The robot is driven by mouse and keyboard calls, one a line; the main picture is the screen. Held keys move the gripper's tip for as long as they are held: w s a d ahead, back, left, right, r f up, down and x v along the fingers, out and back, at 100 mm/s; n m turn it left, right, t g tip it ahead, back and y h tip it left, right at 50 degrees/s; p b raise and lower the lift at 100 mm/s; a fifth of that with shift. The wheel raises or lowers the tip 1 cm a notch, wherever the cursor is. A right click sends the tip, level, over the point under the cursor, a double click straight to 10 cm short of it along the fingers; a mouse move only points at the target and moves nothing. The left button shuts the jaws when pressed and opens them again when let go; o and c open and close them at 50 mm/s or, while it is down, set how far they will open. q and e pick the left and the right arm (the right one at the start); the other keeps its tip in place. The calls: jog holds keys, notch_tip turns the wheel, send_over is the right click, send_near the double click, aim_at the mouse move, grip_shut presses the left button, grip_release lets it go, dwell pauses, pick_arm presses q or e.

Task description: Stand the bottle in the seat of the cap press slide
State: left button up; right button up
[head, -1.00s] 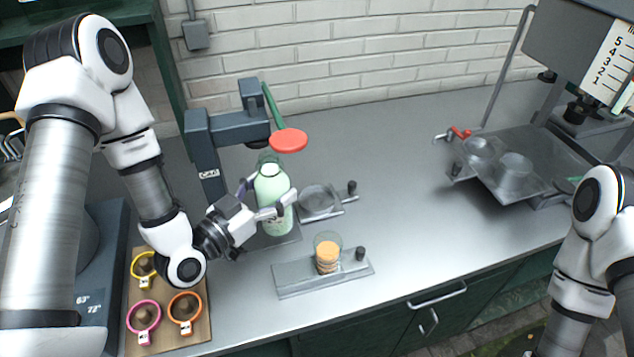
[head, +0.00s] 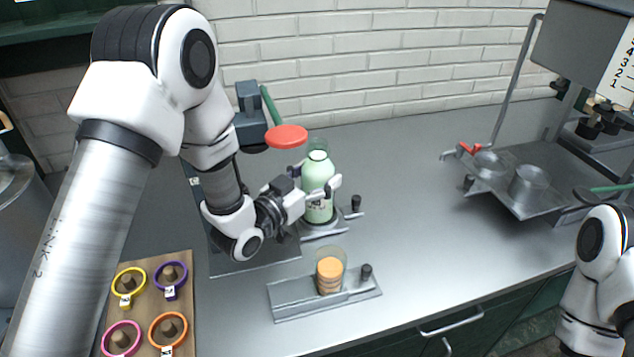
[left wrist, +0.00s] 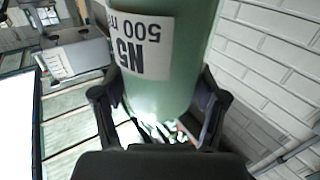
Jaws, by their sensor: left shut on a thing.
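The bottle (head: 316,176) is upright, pale green below with a clear neck, and carries a white label. My left gripper (head: 322,193) is shut around its side; the left wrist view shows the bottle (left wrist: 165,85) between both fingers (left wrist: 160,105). The bottle is over the seat of the cap press slide (head: 323,229), whose base shows just beneath it. I cannot tell whether the bottle's foot touches the seat, as the gripper hides part of it. My right gripper is out of view.
A metal fixture with a glass of orange discs (head: 329,273) stands in front. A wooden board (head: 143,310) with several coloured rings is at lower left. A metal tray (head: 510,185) with round cups is at right. The counter between is clear.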

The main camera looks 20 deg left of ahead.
pick_arm(q)
jog(key=shift+w+f, duration=0.15)
jog(key=shift+f, duration=0.1)
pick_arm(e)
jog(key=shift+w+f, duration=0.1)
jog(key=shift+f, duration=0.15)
pick_arm(q)
jog(key=shift+d, duration=0.1)
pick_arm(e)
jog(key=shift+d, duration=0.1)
pick_arm(q)
jog(key=o, duration=1.4)
jog(key=shift+f, duration=0.15)
jog(key=o, duration=0.4)
jog(key=shift+r, duration=0.2)
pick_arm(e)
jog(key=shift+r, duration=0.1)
